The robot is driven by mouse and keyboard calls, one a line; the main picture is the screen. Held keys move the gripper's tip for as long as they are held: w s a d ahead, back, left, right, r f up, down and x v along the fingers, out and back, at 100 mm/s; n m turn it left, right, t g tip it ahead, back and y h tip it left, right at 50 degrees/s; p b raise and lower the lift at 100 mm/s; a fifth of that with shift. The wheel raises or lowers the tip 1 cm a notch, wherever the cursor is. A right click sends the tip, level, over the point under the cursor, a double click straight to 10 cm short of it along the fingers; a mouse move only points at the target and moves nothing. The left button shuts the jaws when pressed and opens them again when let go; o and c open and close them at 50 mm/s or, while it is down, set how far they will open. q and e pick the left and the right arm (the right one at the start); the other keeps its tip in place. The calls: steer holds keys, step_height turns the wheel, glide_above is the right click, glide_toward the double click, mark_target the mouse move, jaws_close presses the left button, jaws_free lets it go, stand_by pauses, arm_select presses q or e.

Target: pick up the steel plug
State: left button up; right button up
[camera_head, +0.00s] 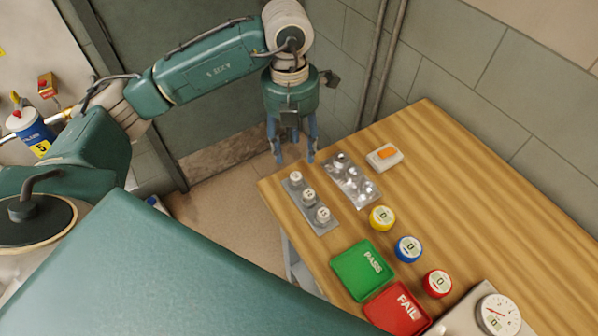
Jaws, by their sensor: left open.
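My left gripper (294,158) points down with its fingers apart and empty. It hangs near the table's far left corner, just above the metal pieces in the picture. A shiny metal tray (356,197) holds several small silvery pieces, to the right of and below the gripper. A grey strip (321,231) with three pale, round-topped fittings (309,195) lies beside the tray. Which small piece is the steel plug I cannot tell at this size. My right gripper is not in view.
The table's right side is clear; a wall stands behind.

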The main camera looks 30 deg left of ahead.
arm_select(q)
steer(key=p, duration=0.1)
glide_above(295, 176)
step_height(295, 176, down, 5)
steer(key=shift+s+a+f, duration=0.1)
steer(key=shift+a, duration=0.05)
steer(key=f+p, duration=0.1)
steer(key=f, duration=0.1)
steer(key=f+p, duration=0.2)
steer(key=shift+d+f, duration=0.2)
steer(key=shift+f, duration=0.4)
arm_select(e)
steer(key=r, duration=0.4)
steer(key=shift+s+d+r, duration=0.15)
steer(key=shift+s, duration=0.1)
arm_select(q)
steer(key=shift+c, duration=1.3)
jaws_close()
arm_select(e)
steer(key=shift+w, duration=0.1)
